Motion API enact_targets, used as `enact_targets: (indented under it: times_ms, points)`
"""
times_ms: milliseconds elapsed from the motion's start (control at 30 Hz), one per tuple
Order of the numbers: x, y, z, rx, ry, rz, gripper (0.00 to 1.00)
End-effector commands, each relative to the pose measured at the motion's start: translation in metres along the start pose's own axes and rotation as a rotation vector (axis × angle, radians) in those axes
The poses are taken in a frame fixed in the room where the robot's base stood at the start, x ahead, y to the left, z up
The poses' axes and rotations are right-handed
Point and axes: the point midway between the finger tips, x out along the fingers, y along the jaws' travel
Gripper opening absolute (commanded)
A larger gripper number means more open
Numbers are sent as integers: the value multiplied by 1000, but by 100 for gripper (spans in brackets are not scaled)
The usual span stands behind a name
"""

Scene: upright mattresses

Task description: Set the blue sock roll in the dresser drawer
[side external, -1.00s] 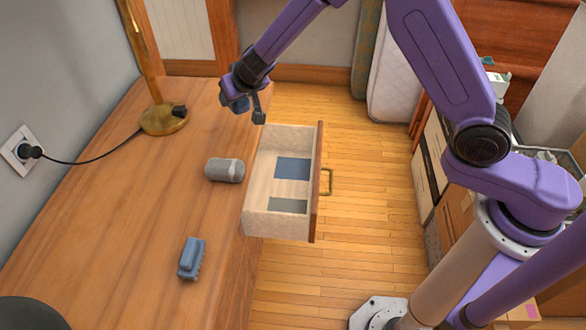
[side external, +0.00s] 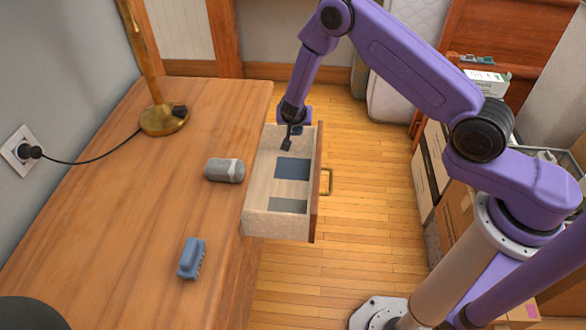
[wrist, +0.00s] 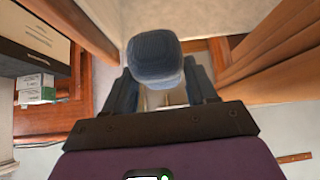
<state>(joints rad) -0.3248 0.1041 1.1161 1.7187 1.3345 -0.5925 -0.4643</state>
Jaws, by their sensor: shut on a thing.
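The blue sock roll (wrist: 155,55) shows in the wrist view as a rounded, ribbed knit bundle between the fingers of my gripper (wrist: 160,92). My gripper (side external: 291,140) is shut on it. In the side view my gripper is at the far end of the open dresser drawer (side external: 257,187), near the height of its rim. The roll is mostly hidden there by the fingers, and I cannot tell whether it touches the drawer. The drawer is pale inside, with a blue flat patch (side external: 292,168) and a grey flat patch (side external: 288,205) on its floor.
On the dresser top (side external: 130,220) are a grey cylinder (side external: 225,170) close to the drawer, a blue brush-like block (side external: 192,258) and a brass lamp (side external: 163,120) with a cord. Stacked boxes (side external: 432,165) stand at the right.

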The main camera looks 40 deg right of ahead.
Motion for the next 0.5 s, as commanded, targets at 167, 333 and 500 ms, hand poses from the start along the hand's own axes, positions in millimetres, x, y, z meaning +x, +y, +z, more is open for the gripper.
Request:
enact_targets:
  times_ms: [167, 333, 500]
  points:
    - [15, -4, 38, 16, 0, 16, 22]
    - [20, -6, 55, 30, 2, 25, 22]
    - [38, -6, 72, 30, 0, 28, 22]
